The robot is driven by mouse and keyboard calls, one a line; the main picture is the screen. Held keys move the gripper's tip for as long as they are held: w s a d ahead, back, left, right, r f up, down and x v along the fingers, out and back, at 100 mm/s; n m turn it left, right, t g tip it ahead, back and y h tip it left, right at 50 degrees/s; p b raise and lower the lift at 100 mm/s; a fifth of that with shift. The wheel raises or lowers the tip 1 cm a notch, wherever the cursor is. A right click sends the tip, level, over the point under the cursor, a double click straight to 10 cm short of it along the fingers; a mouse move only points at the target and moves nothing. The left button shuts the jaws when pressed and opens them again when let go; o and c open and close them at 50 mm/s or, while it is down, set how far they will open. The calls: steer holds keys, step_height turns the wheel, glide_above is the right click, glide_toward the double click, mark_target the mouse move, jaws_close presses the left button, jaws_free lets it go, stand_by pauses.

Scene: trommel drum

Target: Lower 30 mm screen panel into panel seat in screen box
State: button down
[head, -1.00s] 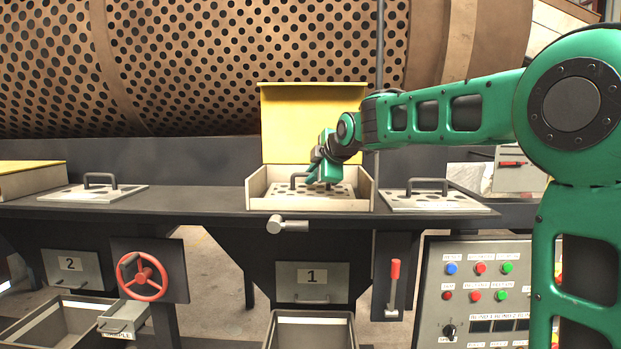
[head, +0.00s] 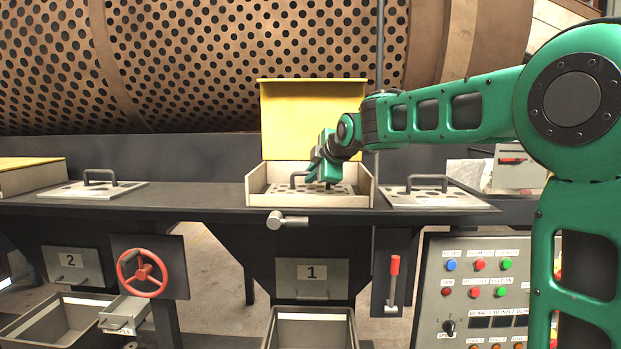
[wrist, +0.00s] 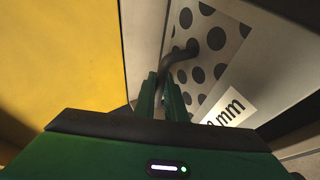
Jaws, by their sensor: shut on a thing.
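The screen box (head: 252,188) stands open on the dark deck, its yellow lid (head: 312,120) raised at the back. A light perforated screen panel (head: 340,191) lies within the box walls; whether it rests fully on the seat cannot be told. In the wrist view the panel (wrist: 204,62) shows round holes and a white label ending in "mm"; the number is hidden. My gripper (wrist: 163,97) is shut on the panel's dark bar handle (wrist: 180,56). In the head view my gripper (head: 318,177) is inside the box, partly hiding the handle. The panel seat is hidden under the panel.
Perforated panels with handles lie on the deck at left (head: 75,190) and right (head: 440,197) of the box. A lever (head: 288,221) projects below the box front. A red handwheel (head: 142,273) and control panel (head: 480,290) are lower down. The drum (head: 220,60) stands behind.

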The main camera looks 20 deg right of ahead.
steer(key=shift+s+d+f, duration=0.1)
steer(key=shift+f, duration=0.5)
steer(key=c, duration=1.7)
jaws_free()
steer(key=shift+c, duration=0.2)
steer(key=shift+f, duration=0.1)
steer(key=v, duration=1)
steer(key=shift+w+r, duration=0.2)
steer(key=shift+r, duration=0.05)
steer(key=shift+s+d+r, duration=0.1)
steer(key=shift+s+r, duration=0.15)
steer(key=shift+s, duration=0.35)
